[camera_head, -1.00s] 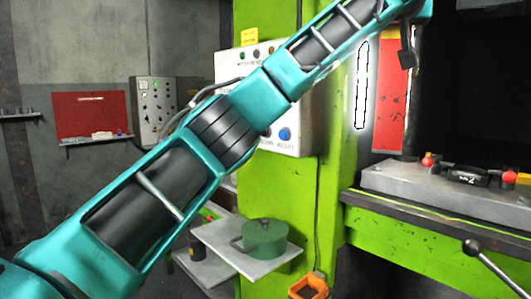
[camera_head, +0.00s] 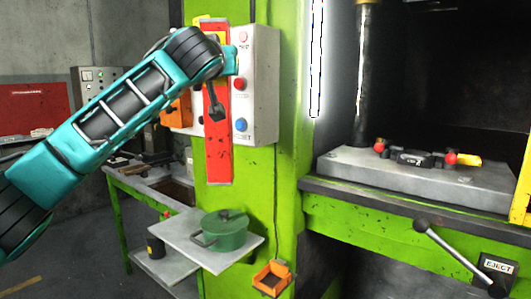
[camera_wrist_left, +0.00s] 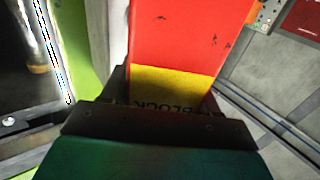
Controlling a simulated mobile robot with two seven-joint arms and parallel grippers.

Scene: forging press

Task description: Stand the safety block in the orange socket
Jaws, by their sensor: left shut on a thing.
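The red safety block (camera_head: 217,155) hangs upright in the head view, in front of the control panel and green press post. My left gripper (camera_head: 216,102) is shut on it; one dark finger shows against its face. In the left wrist view the block (camera_wrist_left: 182,40) rises from between the dark jaws (camera_wrist_left: 155,115), with a yellow lettered band close to them. The orange socket (camera_head: 271,279) is a small open box low on the post, below and to the right of the block's lower end. The block is well clear of it. My right gripper is not in view.
A green pot (camera_head: 222,232) sits on a grey shelf (camera_head: 190,240) below the block, left of the socket. The control panel (camera_head: 258,85) is close behind the block. An eject lever (camera_head: 450,250) and the press bed (camera_head: 420,180) are at the right.

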